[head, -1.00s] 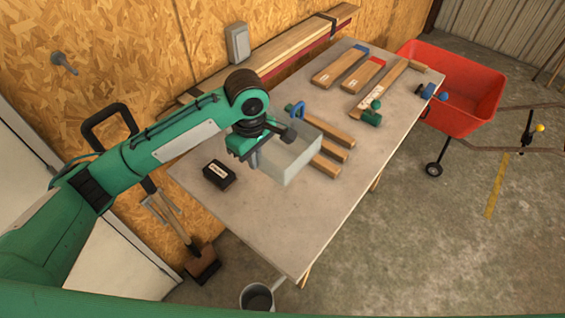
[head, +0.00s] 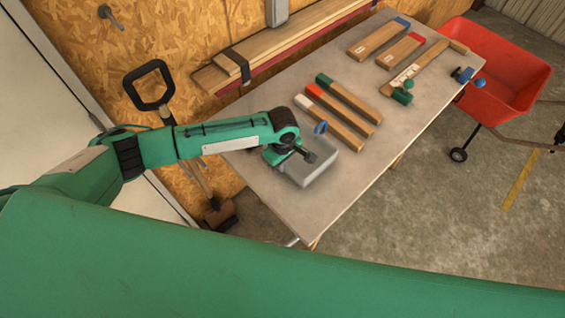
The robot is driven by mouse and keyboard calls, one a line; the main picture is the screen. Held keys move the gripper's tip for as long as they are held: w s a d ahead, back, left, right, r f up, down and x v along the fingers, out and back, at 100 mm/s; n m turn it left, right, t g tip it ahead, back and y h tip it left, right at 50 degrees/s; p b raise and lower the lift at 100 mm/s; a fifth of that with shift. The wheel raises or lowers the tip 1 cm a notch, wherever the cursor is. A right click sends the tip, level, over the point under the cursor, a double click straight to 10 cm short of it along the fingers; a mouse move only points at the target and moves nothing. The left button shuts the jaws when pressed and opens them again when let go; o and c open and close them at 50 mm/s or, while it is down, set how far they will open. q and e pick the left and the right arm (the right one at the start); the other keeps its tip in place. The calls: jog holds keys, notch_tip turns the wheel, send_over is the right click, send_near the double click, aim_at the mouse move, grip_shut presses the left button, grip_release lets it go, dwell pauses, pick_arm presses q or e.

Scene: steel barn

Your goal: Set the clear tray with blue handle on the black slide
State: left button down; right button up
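The clear tray (head: 314,174) is a see-through box over the left part of the table. Its blue handle (head: 320,128) sticks up at the far side. My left gripper (head: 288,158) is at the tray's far left side and appears shut on it, though the fingertips are mostly hidden by the wrist. I cannot tell whether the tray hangs just above the table or touches something. The small black labelled block, probably the black slide, is hidden now behind my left arm or the tray. My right gripper is not in view.
Wooden bars with green, red and white ends (head: 338,110) lie just beyond the tray. More bars and a green-and-blue clamp (head: 403,92) lie farther right. The table (head: 345,198) is bare at its near edge. A red wheelbarrow (head: 505,75) stands at right.

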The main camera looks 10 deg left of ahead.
pick_arm(q)
jog(key=shift+f, duration=0.4)
jog(key=shift+f, duration=0.1)
jog(key=c, duration=1.6)
grip_release()
jog(key=shift+c, duration=0.2)
